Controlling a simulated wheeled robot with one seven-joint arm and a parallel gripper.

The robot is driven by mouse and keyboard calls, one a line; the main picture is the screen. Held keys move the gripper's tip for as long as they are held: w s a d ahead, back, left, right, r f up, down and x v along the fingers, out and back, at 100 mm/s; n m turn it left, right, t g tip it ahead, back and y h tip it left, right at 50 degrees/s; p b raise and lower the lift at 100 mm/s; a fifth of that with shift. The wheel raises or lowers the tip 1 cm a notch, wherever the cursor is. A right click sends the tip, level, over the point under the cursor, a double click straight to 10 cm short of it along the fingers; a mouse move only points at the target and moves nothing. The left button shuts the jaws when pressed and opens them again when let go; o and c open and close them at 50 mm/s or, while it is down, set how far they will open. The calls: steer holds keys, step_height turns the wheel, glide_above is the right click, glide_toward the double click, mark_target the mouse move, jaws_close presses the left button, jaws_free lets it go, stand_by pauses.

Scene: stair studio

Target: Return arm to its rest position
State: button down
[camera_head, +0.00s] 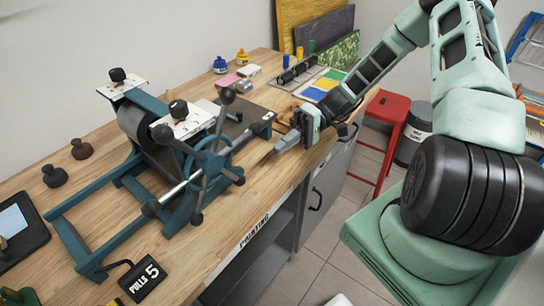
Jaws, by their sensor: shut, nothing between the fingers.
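My arm (380,65) reaches from the right side over the front edge of the wooden workbench. My gripper (277,152) is at its end, low over the right part of the bench, pointing left. Its fingers are shut with nothing between them. A teal printing press (190,180) with a spoked handwheel and black knobs stands to the left of my gripper, apart from it. I cannot tell the exact height of the fingertips above the bench top.
Ink bottles (241,56), a brayer (295,70) and a colour chart (324,85) lie at the back. A red stool (385,112) and a grey bin (413,130) stand right of the bench. Floor (335,235) shows in front.

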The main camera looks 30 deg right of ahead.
steer(key=shift+b+v, duration=0.35)
steer(key=shift+v, duration=1.85)
steer(key=shift+r, duration=0.1)
